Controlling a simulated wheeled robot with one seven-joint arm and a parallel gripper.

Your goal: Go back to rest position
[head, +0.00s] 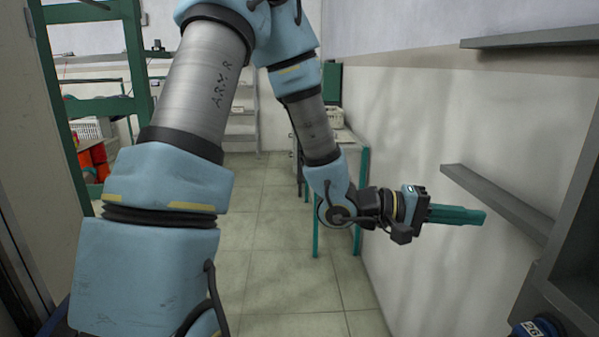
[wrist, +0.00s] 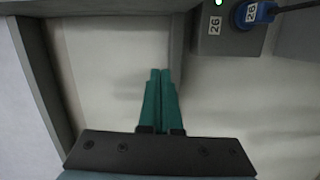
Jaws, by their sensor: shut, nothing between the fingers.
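My gripper (head: 484,217) has teal fingers and points to the right, in front of the pale wall in the head view. In the wrist view the fingers of my gripper (wrist: 160,72) lie side by side, closed together with nothing between them. No held object shows in either view. My blue and grey arm fills the left and middle of the head view and reaches out to the right.
A grey wall ledge (head: 495,200) and a higher shelf (head: 530,38) are near my gripper. A green-legged table (head: 363,190) stands behind my arm. Tiled floor (head: 290,270) is clear.

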